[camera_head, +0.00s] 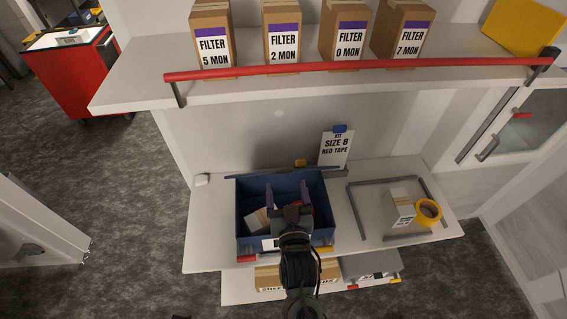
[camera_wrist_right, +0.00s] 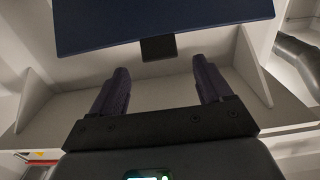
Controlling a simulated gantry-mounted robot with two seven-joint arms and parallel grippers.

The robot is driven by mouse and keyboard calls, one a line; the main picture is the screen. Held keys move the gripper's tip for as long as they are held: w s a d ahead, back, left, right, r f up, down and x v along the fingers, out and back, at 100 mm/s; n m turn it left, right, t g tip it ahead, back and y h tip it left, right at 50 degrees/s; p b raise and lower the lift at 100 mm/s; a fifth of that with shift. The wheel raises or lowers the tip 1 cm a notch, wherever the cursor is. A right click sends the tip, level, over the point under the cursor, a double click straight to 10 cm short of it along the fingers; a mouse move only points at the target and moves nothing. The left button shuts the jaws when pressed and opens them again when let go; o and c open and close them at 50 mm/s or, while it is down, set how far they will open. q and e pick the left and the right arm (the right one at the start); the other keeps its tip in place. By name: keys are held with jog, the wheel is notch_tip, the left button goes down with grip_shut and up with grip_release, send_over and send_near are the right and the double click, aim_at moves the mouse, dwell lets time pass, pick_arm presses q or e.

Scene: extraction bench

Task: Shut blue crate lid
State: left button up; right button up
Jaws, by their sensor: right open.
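The blue crate (camera_head: 243,205) stands on the bench, open at the top, with items inside. A thin dark edge (camera_head: 250,175) runs along its back; it looks like the lid standing raised, seen nearly edge-on. In the right wrist view a dark blue panel (camera_wrist_right: 165,22), apparently the lid, spans the top, with a black tab (camera_wrist_right: 158,49) at its lower edge. My right gripper (camera_head: 289,190) is over the crate, fingers pointing to its back. It is open and empty; in the wrist view its fingers (camera_wrist_right: 161,82) are apart below the panel. My left gripper is out of view.
Right of the crate, a grey frame (camera_head: 358,209) surrounds a small box (camera_head: 400,207) and a yellow tape roll (camera_head: 428,212). A sign (camera_head: 336,148) stands behind. Above, a shelf with a red rail (camera_head: 350,67) holds filter boxes (camera_head: 283,33).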

jog(key=w, duration=0.2)
jog(key=w+p, duration=0.1)
jog(key=w, duration=0.2)
jog(key=w+a, duration=0.1)
jog(key=w, duration=0.2)
jog(key=shift+p, duration=0.35)
